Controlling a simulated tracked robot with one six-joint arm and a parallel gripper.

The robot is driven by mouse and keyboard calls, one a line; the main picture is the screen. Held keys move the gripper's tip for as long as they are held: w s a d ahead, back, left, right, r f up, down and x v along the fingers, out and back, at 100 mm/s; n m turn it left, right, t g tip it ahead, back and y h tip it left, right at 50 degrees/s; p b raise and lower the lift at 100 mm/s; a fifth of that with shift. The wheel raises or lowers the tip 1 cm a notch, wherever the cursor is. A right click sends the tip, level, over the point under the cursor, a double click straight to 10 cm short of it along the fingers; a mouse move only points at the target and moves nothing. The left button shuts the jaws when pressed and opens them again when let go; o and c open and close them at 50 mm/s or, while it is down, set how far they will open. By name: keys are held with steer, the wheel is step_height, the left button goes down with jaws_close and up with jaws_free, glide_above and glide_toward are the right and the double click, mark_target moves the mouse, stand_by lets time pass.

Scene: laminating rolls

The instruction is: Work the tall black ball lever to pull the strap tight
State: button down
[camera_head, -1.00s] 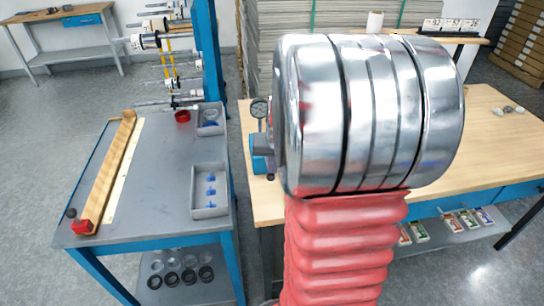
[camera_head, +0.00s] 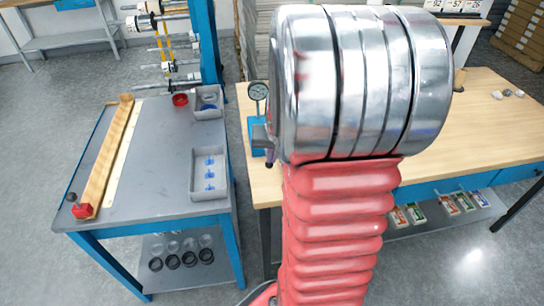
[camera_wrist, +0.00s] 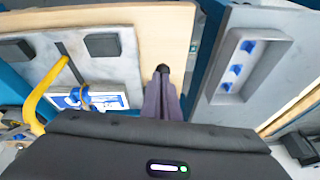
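In the wrist view a grey plate (camera_wrist: 130,72) on the wooden bench carries a thin dark bar (camera_wrist: 68,62), black blocks (camera_wrist: 102,45) and a yellow curved handle (camera_wrist: 48,88). My gripper (camera_wrist: 162,70) shows its grey-purple fingers close together with dark tips, over the bench's edge, right of that plate. Nothing is clearly held.
The bench's right part is mostly clear.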

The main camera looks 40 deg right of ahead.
steer(key=shift+w+d+r, duration=0.15)
steer(key=shift+d+r, duration=0.05)
steer(key=shift+r, duration=0.4)
steer(key=shift+w+d+r, duration=0.1)
steer(key=shift+d+r, duration=0.15)
steer(key=shift+r, duration=0.4)
steer(key=shift+w+d+r, duration=0.15)
steer(key=shift+d+r, duration=0.05)
steer(key=shift+r, duration=0.4)
steer(key=s+a+r, duration=0.3)
steer(key=s+r, duration=0.3)
steer(key=shift+s+a, duration=0.15)
steer(key=shift+a, duration=0.2)
steer(key=shift+r, duration=0.1)
steer(key=s+a+r+n, duration=0.1)
steer(key=a+n, duration=0.2)
steer(key=a, duration=0.6)
steer(key=s+a+r+n+t+y, duration=0.1)
steer(key=s+a+r+n, duration=0.1)
steer(key=a, duration=0.7)
steer(key=s+a+r+n+y, duration=0.1)
steer(key=s+a+r+n, duration=0.1)
steer(key=a, duration=0.7)
steer(key=shift+s+r+n+t, duration=0.15)
steer(key=shift+n+t, duration=0.25)
steer(key=shift+n, duration=0.4)
steer(key=shift+d, duration=0.15)
